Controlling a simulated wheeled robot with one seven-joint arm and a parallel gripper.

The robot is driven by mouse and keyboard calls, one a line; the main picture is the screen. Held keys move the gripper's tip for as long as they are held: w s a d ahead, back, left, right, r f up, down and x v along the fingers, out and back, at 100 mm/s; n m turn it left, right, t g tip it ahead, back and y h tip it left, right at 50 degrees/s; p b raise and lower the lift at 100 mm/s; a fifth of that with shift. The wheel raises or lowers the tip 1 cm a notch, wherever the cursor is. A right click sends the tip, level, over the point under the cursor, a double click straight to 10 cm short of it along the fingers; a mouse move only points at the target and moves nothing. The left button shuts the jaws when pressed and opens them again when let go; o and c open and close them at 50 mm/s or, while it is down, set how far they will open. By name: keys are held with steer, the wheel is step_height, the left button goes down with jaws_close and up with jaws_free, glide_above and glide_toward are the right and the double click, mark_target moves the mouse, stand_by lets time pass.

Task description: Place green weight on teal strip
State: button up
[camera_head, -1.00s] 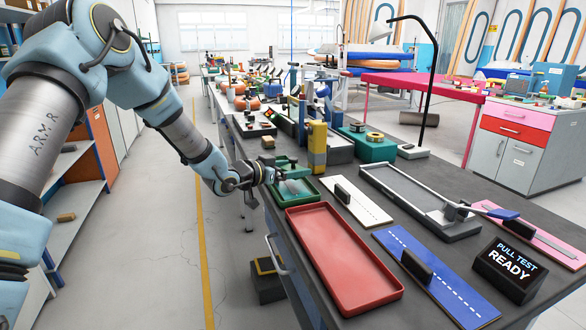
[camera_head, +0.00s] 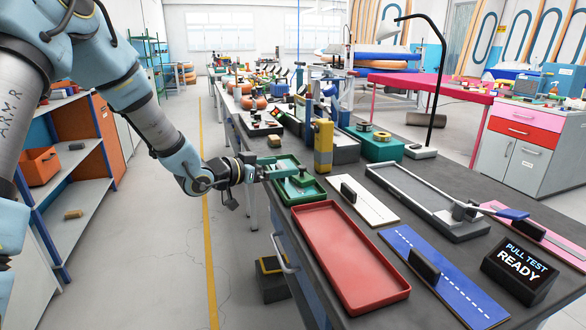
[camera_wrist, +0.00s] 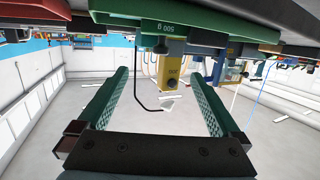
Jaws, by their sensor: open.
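A small green weight (camera_head: 304,179) appears to sit in the green tray (camera_head: 312,196) at the near-left edge of the bench; my fingers partly cover this area. My gripper (camera_head: 291,169) is over the tray's far part, with its teal fingers apart. In the wrist view, the gripper (camera_wrist: 160,78) is open and nothing is between its fingers. I cannot make out a teal strip; the strips in view are white (camera_head: 362,202), blue (camera_head: 440,275) and pink (camera_head: 535,235).
A red tray (camera_head: 350,262) lies in front of the green one. A yellow post (camera_head: 323,147), a teal block with a tape roll (camera_head: 377,148) and a grey long tray (camera_head: 415,200) stand nearby. Dark blocks stand on the white and blue strips. A "READY" display (camera_head: 520,270) is at right.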

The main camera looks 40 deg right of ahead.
steer(key=shift+a+r, duration=0.2)
steer(key=shift+a, duration=0.9)
steer(key=shift+a+r, duration=0.2)
steer(key=shift+a, duration=0.85)
steer(key=w+a+f+n+t+y, duration=0.1)
steer(key=w+a+n+t+y, duration=0.15)
steer(key=a, duration=0.55)
steer(key=w+a+f+n+t+y, duration=0.2)
steer(key=w+a+n+y, duration=0.15)
steer(key=a, duration=0.55)
steer(key=w+a+f+n+t+y, duration=0.15)
steer(key=w+a+y, duration=0.25)
steer(key=a, duration=0.4)
steer(key=s+a+n+g+y, duration=0.2)
steer(key=s+a+n, duration=0.2)
steer(key=s+a, duration=0.3)
steer(key=s+a+n+g+y, duration=0.2)
steer(key=s+a+n, duration=0.3)
steer(key=a, duration=0.9)
steer(key=s+y, duration=0.1)
steer(key=s, duration=0.2)
steer(key=shift+g+y, duration=0.3)
steer(key=shift+a+r, duration=0.1)
